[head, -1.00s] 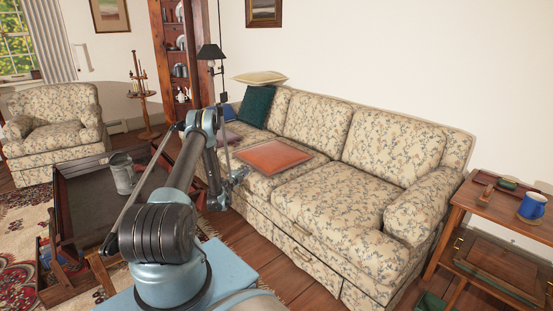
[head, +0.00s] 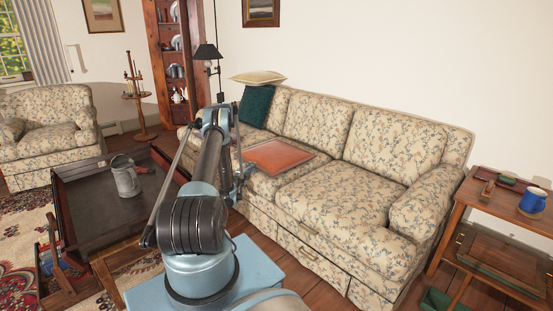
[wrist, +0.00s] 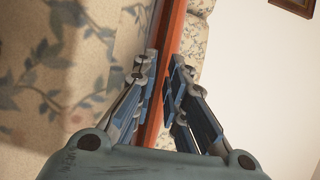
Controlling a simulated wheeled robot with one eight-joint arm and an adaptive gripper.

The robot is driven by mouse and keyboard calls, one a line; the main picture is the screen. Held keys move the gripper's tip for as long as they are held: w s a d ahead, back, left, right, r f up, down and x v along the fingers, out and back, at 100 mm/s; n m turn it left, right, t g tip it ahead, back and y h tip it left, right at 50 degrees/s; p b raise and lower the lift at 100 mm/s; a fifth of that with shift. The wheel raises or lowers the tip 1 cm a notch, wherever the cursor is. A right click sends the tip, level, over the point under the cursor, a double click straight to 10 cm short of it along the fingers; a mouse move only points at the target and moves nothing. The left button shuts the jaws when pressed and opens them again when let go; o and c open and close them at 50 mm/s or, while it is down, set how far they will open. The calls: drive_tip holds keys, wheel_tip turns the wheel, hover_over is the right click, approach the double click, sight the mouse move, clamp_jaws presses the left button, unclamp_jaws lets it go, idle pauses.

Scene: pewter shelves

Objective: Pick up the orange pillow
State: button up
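The orange pillow (head: 278,157) lies flat on the sofa seat, toward the left end, in the head view. My gripper (head: 240,181) is low beside the pillow's near left edge, partly hidden by my arm. In the wrist view, the fingers of my gripper (wrist: 164,80) point at the pillow (wrist: 172,28), which shows edge-on as a narrow orange strip. The fingers are a little apart, with the strip running through the gap between them. I cannot tell whether either finger touches the pillow.
The floral sofa (head: 335,205) fills the middle. A green cushion (head: 256,105) and a cream cushion (head: 258,77) are at its left end. A dark coffee table (head: 100,220) bearing a metal tankard (head: 125,180) stands left of my arm. A wooden side table (head: 500,208) stands right.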

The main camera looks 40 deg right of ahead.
drive_tip(key=shift+s+d, duration=0.15)
clamp_jaws()
drive_tip(key=shift+r, duration=0.15)
